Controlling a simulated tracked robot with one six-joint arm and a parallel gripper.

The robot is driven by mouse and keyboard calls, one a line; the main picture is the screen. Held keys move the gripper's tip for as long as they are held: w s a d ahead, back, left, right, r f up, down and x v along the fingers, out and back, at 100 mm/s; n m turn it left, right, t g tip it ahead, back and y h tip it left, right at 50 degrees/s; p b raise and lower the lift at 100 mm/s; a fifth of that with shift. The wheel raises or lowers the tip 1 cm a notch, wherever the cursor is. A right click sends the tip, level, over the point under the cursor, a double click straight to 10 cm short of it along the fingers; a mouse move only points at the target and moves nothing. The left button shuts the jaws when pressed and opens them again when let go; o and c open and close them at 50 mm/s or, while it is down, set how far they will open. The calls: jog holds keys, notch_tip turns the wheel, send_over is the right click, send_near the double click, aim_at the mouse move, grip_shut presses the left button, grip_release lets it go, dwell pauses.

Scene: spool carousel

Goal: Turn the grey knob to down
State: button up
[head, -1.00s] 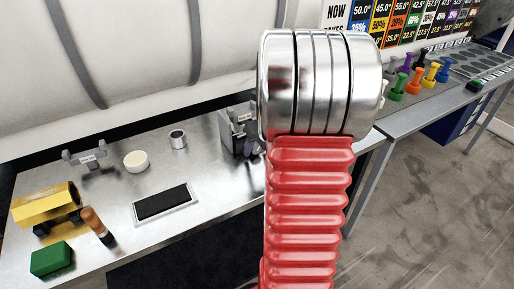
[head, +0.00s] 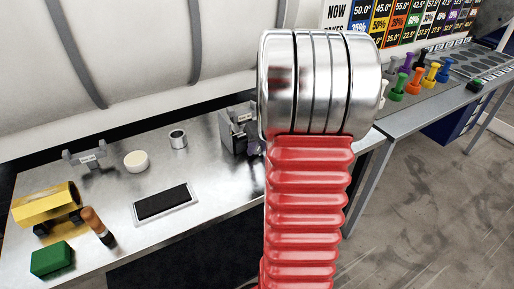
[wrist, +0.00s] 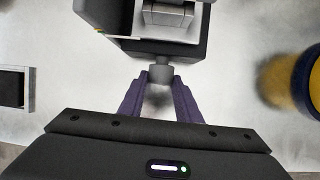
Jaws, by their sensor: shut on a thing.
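The grey knob (wrist: 160,73) sticks out from the near side of a dark grey box (wrist: 158,45) with a lighter block on its top. In the wrist view my gripper (wrist: 160,78) has its purple fingers closed on either side of the knob, near its end. The fingers point straight at the box. In the head view the box (head: 237,128) stands on the metal table, and my red and chrome arm hides the knob and most of the gripper. I cannot tell the knob's setting.
The metal table (head: 215,205) also holds a metal cup (head: 178,138), a cream round piece (head: 136,161), a black pad (head: 163,203), a yellow object (head: 45,203) and a green block (head: 52,259). A blurred yellow and dark blue object (wrist: 302,82) stands right of my gripper.

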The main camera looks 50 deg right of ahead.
jog(key=shift+a+f+n+g+h, duration=0.1)
jog(key=shift+a+n+g+h, duration=0.1)
jog(key=shift+h, duration=0.5)
jog(key=shift+a+n+g+h, duration=0.1)
jog(key=shift+g+h, duration=0.1)
jog(key=shift+h, duration=0.5)
jog(key=o, duration=1.1)
jog(key=shift+c, duration=0.2)
jog(key=v, duration=1.3)
jog(key=shift+r, duration=0.4)
jog(key=shift+s, duration=0.1)
